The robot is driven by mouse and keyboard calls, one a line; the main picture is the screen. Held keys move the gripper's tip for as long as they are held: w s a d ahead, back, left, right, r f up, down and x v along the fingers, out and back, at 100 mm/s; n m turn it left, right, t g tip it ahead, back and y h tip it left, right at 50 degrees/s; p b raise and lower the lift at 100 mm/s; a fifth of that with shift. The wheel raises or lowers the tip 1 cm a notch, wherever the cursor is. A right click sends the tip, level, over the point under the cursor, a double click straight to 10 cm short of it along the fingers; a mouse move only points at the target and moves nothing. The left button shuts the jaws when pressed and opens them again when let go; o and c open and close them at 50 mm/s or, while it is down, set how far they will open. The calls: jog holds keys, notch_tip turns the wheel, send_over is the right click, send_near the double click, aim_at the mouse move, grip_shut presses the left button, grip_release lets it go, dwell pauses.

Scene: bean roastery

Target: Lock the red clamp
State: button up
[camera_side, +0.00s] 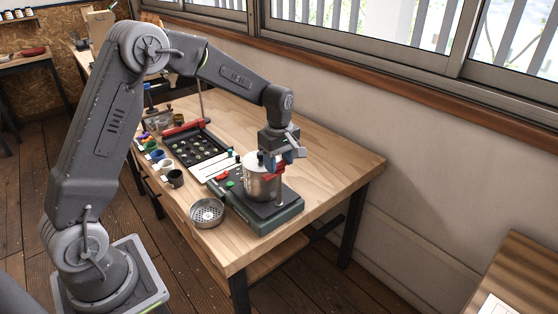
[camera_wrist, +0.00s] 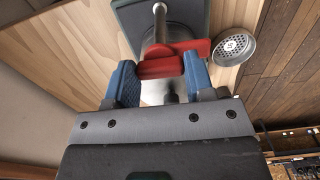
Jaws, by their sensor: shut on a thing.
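The red clamp (camera_side: 273,173) sits at the upper right side of a silver canister (camera_side: 260,187). In the wrist view the red clamp (camera_wrist: 164,64) lies between the blue fingertips of my gripper (camera_wrist: 160,80), with a red arm reaching right across the canister. My gripper (camera_side: 285,160) points down at the canister's top and is shut on the clamp. The canister stands upright on a dark green base (camera_side: 283,212). The gripper hides part of the canister and clamp, and I cannot tell whether the clamp is locked.
A round metal sieve (camera_side: 207,212) lies beside the base, near the table's front edge. Several small cups, including a dark one (camera_side: 175,179), line the left. A black tray (camera_side: 185,153) lies behind. The table (camera_side: 335,170) is clear at right.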

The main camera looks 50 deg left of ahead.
jog(key=m, duration=0.8)
jog(key=shift+m, duration=0.4)
jog(key=m, duration=0.4)
jog(key=shift+m, duration=0.3)
jog(key=shift+r+m, duration=0.1)
jog(key=shift+m, duration=1.9)
jog(key=o, duration=0.9)
